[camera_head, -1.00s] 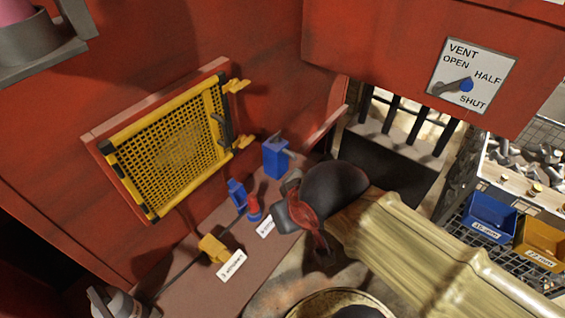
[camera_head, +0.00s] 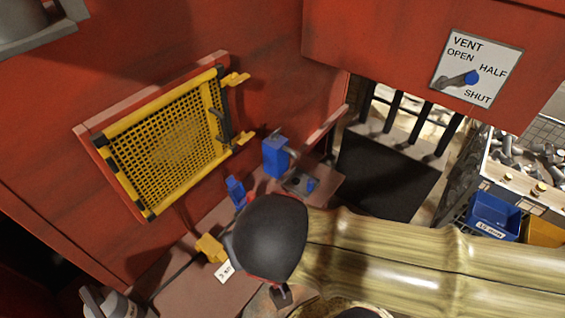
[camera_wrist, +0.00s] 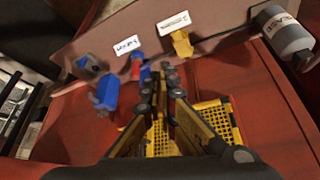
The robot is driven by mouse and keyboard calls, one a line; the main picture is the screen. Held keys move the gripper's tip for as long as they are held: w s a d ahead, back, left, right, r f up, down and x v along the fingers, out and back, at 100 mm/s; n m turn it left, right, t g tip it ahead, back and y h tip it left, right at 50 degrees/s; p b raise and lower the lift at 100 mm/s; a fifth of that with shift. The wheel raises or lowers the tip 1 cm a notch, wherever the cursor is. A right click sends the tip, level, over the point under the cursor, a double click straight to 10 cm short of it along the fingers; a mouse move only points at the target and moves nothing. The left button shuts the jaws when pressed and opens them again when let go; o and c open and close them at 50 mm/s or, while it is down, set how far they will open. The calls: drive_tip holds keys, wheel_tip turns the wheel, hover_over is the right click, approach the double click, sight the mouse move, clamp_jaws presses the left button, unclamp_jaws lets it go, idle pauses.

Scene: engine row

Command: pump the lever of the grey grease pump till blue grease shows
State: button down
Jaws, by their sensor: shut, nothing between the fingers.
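A grey cylinder with a label, which looks like the grease pump (camera_wrist: 287,33), stands at the upper right in the wrist view. In the head view the pump (camera_head: 118,304) is cut off by the bottom edge at lower left, with a grey lever-like part (camera_head: 92,300) beside it. My gripper (camera_wrist: 159,76) is shut and empty, pointing at the shelf near a small blue-and-red fitting, apart from the pump. In the head view my dark wrist covers most of the gripper. I see no blue grease at the pump.
The brown shelf (camera_head: 185,284) bears a yellow fitting (camera_head: 211,248), a blue fitting (camera_head: 236,189) and a blue block (camera_head: 275,157). A yellow mesh guard (camera_head: 168,146) is on the red wall. A vent lever plate (camera_head: 476,67) is at upper right. Parts bins (camera_head: 492,216) stand far right.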

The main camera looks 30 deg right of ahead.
drive_tip(key=s+a+b, duration=0.1)
drive_tip(key=s+a, duration=0.1)
drive_tip(key=a, duration=0.7)
drive_tip(key=s+a+f+b, duration=0.1)
drive_tip(key=s+a+b, duration=0.1)
drive_tip(key=a, duration=0.7)
drive_tip(key=s+a+f+b, duration=0.1)
drive_tip(key=s+a, duration=0.1)
drive_tip(key=a, duration=0.8)
drive_tip(key=shift+f, duration=0.1)
drive_tip(key=shift+d, duration=0.1)
